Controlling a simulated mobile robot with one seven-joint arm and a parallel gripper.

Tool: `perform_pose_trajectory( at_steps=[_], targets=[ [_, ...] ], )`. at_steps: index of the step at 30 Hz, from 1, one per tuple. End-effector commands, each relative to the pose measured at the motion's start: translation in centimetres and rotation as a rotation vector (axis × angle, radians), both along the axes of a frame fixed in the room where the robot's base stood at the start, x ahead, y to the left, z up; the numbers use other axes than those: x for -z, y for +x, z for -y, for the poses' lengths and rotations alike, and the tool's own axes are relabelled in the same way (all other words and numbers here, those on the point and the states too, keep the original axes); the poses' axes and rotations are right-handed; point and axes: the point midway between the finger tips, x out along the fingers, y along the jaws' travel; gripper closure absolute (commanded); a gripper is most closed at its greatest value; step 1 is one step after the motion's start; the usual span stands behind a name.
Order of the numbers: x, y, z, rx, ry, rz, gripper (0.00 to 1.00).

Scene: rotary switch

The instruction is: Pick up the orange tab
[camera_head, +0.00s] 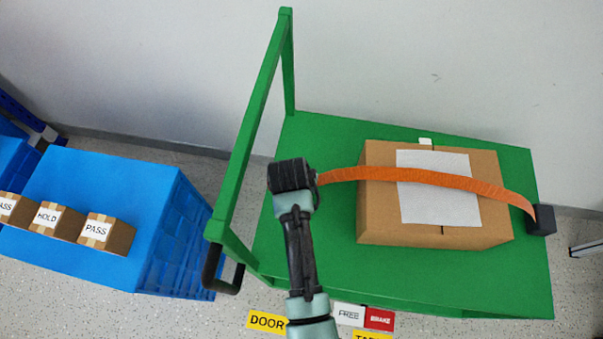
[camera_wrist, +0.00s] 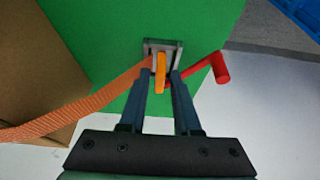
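The orange tab (camera_wrist: 160,72) is a small upright orange strip in the wrist view, in front of a grey metal bracket (camera_wrist: 162,47) on the green deck. My gripper (camera_wrist: 162,78) is open, with one dark finger on each side of the tab and small gaps seeming to remain. I cannot tell how deep the tab sits between the fingers. In the head view my wrist (camera_head: 292,178) hides the tab, the bracket and my fingers.
An orange strap (camera_head: 430,177) runs over a cardboard box (camera_head: 385,215) to a black block (camera_head: 543,220) on the green cart (camera_head: 320,130). A red lever (camera_wrist: 220,68) sticks out right of the bracket. A blue crate (camera_head: 100,180) with small boxes stands left.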

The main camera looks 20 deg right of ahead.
Motion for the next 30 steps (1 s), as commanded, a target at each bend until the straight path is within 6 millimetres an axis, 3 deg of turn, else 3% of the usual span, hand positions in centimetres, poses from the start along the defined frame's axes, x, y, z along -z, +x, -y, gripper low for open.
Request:
perform_pose_trajectory(
  at_steps=[3, 11, 12, 17, 30],
  targets=[
    [1.35, 0.40, 0.27, 0.000, 0.000, 0.000, 0.69],
    [1.55, 0.54, 0.36, 0.000, 0.000, 0.001, 0.69],
    [1.54, 0.53, 0.35, 0.000, 0.000, 0.001, 0.71],
    [1.55, 0.52, 0.33, -0.001, -0.001, 0.001, 0.99],
    [1.44, 0.54, 0.33, -0.001, -0.001, 0.002, 1.00]
  ],
)
